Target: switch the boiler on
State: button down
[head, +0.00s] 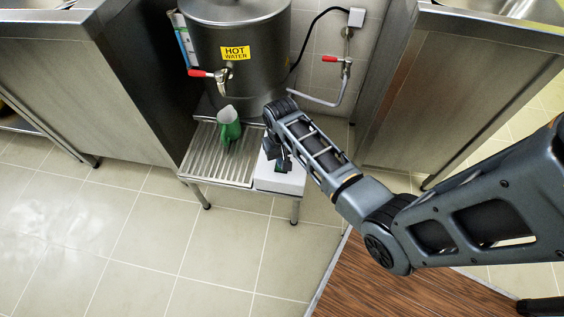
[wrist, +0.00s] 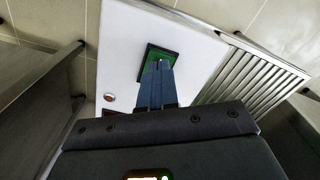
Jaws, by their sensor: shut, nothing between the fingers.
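The boiler (head: 232,70) is a dark steel cylinder with a yellow "HOT WATER" label, at the top of the head view. A white control box (head: 283,183) stands in front of it, right of the drip tray. In the wrist view, the white box top (wrist: 121,45) carries a green switch (wrist: 152,68) in a black frame and a small round orange-red light (wrist: 110,97). My gripper (head: 280,165) is shut and empty, pointing down over the box. In the wrist view, its fingertips (wrist: 160,66) overlap the switch and hide part of it. I cannot tell whether they touch it.
A red-handled valve (head: 338,60) is on the wall at right. Steel counters stand at left (head: 95,85) and right (head: 450,90). The tiled floor in front is clear.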

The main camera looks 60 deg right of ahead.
jog(key=shift+f+b, duration=0.55)
jog(key=shift+f, duration=0.4)
dwell(0.4)
jog(key=shift+r, duration=0.15)
notch_tip(320, 180, up, 7)
jog(key=p, duration=0.7)
jog(key=shift+p, duration=0.35)
